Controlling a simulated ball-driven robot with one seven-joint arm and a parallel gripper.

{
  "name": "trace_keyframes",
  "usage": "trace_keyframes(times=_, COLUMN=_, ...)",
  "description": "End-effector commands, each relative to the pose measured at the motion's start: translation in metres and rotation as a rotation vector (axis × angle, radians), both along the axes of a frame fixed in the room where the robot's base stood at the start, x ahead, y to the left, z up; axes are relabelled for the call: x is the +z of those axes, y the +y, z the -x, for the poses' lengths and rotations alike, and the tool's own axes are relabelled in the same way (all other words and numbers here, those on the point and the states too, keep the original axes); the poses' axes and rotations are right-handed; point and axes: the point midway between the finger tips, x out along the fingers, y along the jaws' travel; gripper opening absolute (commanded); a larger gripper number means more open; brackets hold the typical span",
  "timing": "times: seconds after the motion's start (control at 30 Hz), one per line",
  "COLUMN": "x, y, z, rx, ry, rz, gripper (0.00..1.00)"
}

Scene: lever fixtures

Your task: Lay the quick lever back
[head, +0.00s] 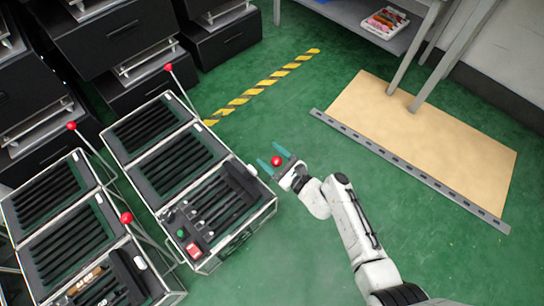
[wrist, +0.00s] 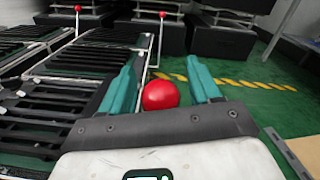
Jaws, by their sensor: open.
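My gripper (head: 267,152) has two teal fingers and is open, to the right of the nearer rack's end. A red ball knob (head: 276,161) sits between the fingers. The wrist view shows the same knob (wrist: 160,95) between the fingers (wrist: 162,58), with gaps visible at its sides; its rod is hidden. Other red lever knobs show at the rack's far end (head: 169,67), at the left rack's far end (head: 71,126) and between the racks (head: 126,218). I see no label telling which lever is the quick one.
The nearer slatted rack (head: 166,166) and a second rack (head: 66,232) stand at the left. Dark cabinets (head: 113,37) stand behind them. A tan board (head: 440,145) with a grey strip lies at right. Green floor is clear between, with a yellow-black stripe (head: 262,86).

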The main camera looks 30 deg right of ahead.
Motion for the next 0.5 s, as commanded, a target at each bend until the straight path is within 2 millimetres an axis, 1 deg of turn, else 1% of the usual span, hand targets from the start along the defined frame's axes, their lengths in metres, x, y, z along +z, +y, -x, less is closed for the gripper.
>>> trace_keyframes(times=0.07, x=0.0001, y=0.0001, z=0.0001, rx=0.0, ry=0.0, rz=0.0, gripper=0.62)
trace_keyframes(times=0.5, x=-0.0001, y=0.0001, z=0.0005, rx=0.001, ry=0.0, rz=0.0, gripper=0.21)
